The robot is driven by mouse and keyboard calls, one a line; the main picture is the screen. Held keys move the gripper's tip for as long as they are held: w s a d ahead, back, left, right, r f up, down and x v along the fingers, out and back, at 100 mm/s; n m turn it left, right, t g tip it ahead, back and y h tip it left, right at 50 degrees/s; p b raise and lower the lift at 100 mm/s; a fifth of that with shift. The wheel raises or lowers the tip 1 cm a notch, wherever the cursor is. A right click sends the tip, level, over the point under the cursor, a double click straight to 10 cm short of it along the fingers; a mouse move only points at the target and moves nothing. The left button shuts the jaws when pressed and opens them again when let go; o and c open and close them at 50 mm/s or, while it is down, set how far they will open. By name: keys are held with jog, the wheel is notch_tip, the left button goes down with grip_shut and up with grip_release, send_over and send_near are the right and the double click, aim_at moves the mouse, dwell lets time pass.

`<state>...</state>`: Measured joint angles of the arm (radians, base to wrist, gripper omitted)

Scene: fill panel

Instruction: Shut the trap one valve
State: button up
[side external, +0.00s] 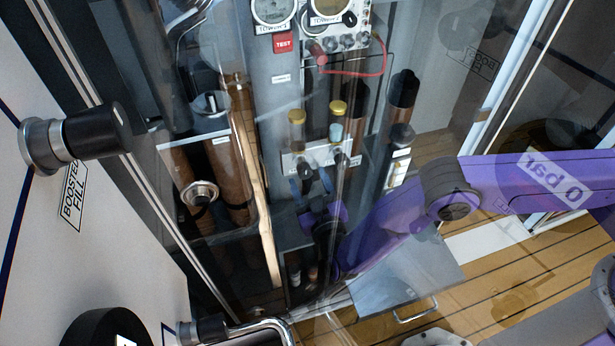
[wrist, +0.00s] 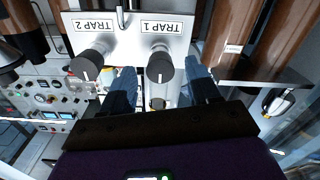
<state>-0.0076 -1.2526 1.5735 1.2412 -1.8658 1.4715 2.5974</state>
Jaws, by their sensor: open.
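The trap one valve is a dark round knob (wrist: 158,66) below the TRAP 1 label on a white plate (wrist: 122,24), upside down in the wrist view. A white pointer mark on it points toward the bottom of the picture. A similar trap two knob (wrist: 85,66) sits to its left. My gripper (wrist: 160,72) is open, with one blue finger on each side of the trap one knob; I cannot tell whether they touch it. In the side view my gripper (side external: 311,184) is just below the plate, seen through clear panels and reflections.
Gold-capped cylinders (side external: 337,108) stand above the plate. A tan vertical bar (side external: 258,185) and brown cylinders (side external: 178,165) are to the left. A red TEST button (side external: 283,43) and gauges are above. In the wrist view an instrument panel (wrist: 45,100) lies at left.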

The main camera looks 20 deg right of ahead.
jog(key=s, duration=1)
jog(key=shift+r, duration=0.1)
jog(key=d+r+n+g+h, duration=0.2)
jog(key=d+r+g+h, duration=0.6)
jog(key=d+r, duration=0.8)
jog(key=s+d+r+n+g+y, duration=0.3)
jog(key=s+d+n+g+y, duration=0.1)
jog(key=s+d, duration=0.4)
jog(key=s+d+r+n+g+y, duration=0.3)
jog(key=s+d+n+g+y, duration=0.1)
jog(key=s+d, duration=0.5)
jog(key=shift+s+r+g, duration=0.2)
jog(key=shift+s+g, duration=0.7)
jog(key=shift+s, duration=0.2)
